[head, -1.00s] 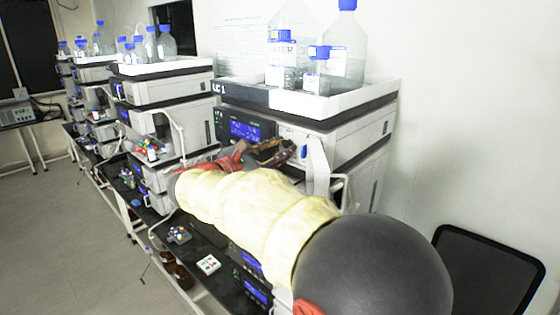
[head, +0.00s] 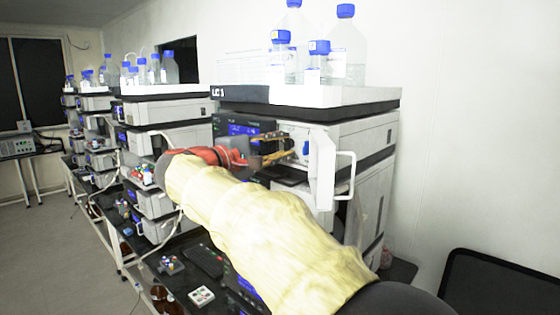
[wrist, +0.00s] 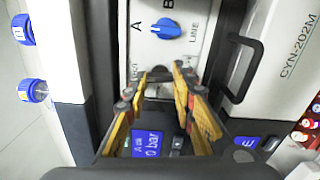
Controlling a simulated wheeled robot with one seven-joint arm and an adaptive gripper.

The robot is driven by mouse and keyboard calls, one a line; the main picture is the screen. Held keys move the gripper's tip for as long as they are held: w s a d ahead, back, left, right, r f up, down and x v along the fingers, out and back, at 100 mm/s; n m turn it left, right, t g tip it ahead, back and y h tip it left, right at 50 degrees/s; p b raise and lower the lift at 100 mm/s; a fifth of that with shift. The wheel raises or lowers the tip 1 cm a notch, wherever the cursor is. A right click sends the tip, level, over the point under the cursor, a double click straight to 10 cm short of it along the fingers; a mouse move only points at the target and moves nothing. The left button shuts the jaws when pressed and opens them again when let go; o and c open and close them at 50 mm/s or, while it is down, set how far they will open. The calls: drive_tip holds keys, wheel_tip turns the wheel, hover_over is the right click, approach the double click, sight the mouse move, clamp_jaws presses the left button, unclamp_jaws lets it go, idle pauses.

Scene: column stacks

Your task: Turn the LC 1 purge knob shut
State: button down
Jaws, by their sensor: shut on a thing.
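The LC 1 stack (head: 345,135) stands at the right in the head view, its label on the top tray's front edge. My gripper (head: 289,148) reaches its upper front panel from the left. In the wrist view my gripper's (wrist: 160,74) yellow-padded fingers converge on the panel below a blue selector knob (wrist: 165,28) marked A, B and LINE. The fingers are shut on the purge knob, which is mostly hidden between the tips. Its turn position cannot be made out. The blue selector knob is apart from the fingers. A blue display (wrist: 150,143) shows between the fingers, reading partly "0 bar".
An open white door with a handle (head: 345,175) stands out right of the panel. Blue-capped bottles (head: 346,45) stand in the white tray (head: 300,96) above. Other stacks (head: 165,110) line the bench to the left. A dark chair back (head: 500,285) is at lower right.

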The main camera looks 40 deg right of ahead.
drive_tip(key=shift+f+m+b, duration=0.15)
drive_tip(key=shift+m+b, duration=0.65)
drive_tip(key=c, duration=1.8)
unclamp_jaws()
drive_tip(key=shift+o, duration=0.2)
drive_tip(key=a, duration=1.2)
drive_tip(key=shift+s, duration=0.45)
